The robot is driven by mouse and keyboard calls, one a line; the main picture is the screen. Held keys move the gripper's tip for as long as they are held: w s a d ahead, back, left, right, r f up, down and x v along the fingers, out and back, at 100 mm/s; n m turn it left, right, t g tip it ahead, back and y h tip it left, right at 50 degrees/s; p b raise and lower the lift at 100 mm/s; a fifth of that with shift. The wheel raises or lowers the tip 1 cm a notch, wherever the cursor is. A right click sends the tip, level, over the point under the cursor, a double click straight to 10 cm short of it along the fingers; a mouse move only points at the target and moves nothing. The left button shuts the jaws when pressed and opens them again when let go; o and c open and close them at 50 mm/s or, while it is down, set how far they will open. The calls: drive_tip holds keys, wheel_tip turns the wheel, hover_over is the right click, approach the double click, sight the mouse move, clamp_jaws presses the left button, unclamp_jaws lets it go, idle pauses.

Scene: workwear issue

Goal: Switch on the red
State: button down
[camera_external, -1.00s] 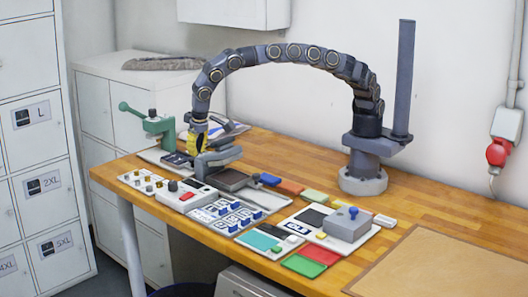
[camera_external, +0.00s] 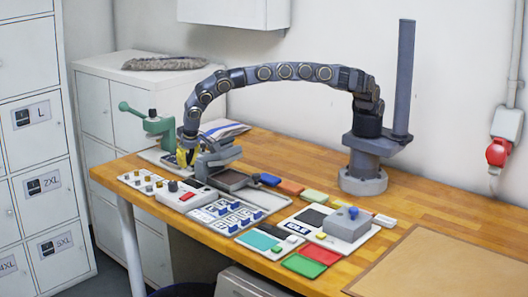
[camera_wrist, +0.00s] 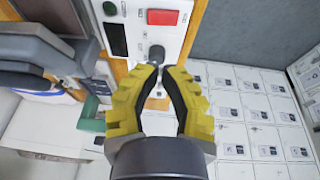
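The red rocker switch (camera_external: 187,196) sits on a white control box (camera_external: 198,205) near the table's front edge, beside a dark round knob (camera_external: 173,186). In the wrist view the red switch (camera_wrist: 162,17) is at the top, above the dark knob (camera_wrist: 156,53). My yellow-fingered gripper (camera_external: 182,158) is behind and above the box in the external view, apart from the switch. In the wrist view my gripper's tips (camera_wrist: 160,70) are close together, just below the knob in the picture. I see nothing held. Whether the tips touch is unclear.
A green press-like tool (camera_external: 160,128) stands left of my gripper. A grey device (camera_external: 217,155) stands close on its right. A tray of labelled blocks (camera_external: 232,215) lies right of the control box, and small metal knobs on a white plate (camera_external: 140,181) lie left.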

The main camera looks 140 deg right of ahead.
sight(183, 196)
drive_tip(key=x, duration=0.8)
drive_tip(key=shift+s+a+f, duration=0.2)
drive_tip(key=shift+a, duration=0.15)
drive_tip(key=shift+f, duration=0.7)
drive_tip(key=shift+s, duration=0.1)
drive_tip(key=shift+s+f+t, duration=0.15)
drive_tip(key=shift+f+t, duration=0.2)
drive_tip(key=shift+t, duration=0.25)
drive_tip(key=shift+d, duration=0.1)
drive_tip(key=shift+w+r, duration=0.1)
drive_tip(key=shift+w, duration=0.75)
drive_tip(key=shift+r, duration=0.15)
